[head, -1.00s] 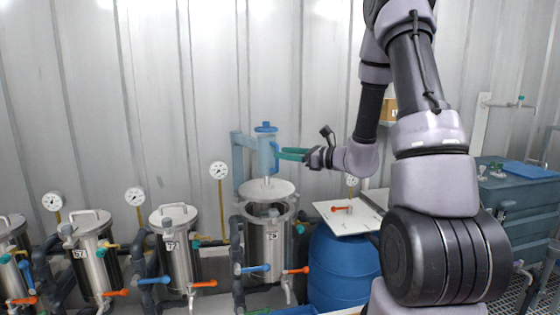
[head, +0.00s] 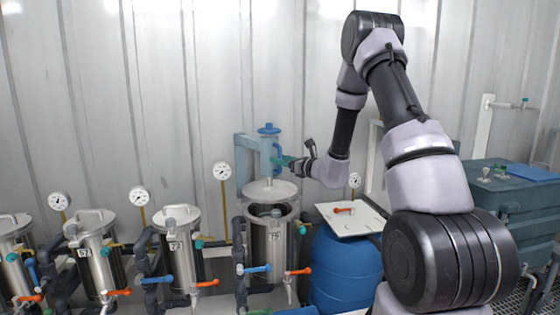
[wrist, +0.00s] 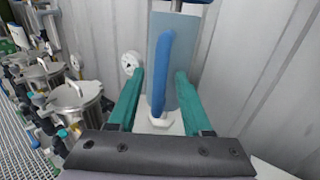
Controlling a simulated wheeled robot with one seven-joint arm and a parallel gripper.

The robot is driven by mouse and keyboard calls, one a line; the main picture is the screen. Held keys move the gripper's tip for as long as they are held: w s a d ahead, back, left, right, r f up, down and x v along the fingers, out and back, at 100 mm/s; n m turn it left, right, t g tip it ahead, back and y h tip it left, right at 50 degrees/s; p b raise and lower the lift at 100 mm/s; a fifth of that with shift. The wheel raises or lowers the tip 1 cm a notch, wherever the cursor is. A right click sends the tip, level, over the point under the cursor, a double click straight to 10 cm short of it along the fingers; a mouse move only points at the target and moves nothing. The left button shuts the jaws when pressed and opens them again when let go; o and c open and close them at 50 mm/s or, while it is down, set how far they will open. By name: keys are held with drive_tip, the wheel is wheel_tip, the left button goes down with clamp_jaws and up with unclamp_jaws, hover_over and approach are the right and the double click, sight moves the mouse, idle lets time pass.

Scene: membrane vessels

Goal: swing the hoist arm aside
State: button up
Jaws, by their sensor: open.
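The hoist arm (head: 240,160) is a light blue bracket with a column and blue top knob, standing over the vessel at the right of the row. Its round lid (head: 270,191) hangs from it just above the open steel vessel (head: 272,240). A darker blue curved handle (wrist: 162,72) on the column shows in the wrist view. My gripper (wrist: 160,90) is open, with a green finger on each side of the handle and a visible gap to it. In the head view my gripper (head: 284,161) is at the column's right side, partly hiding the handle.
Several closed steel vessels (head: 180,245) with gauges and valves stand to the left. A blue barrel (head: 345,270) with a white board (head: 348,218) on top stands right of the open vessel. The corrugated wall (head: 190,100) is close behind.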

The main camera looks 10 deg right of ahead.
drive_tip(key=shift+w+a, duration=0.2)
drive_tip(key=shift+w, duration=0.05)
clamp_jaws()
idle(1.4)
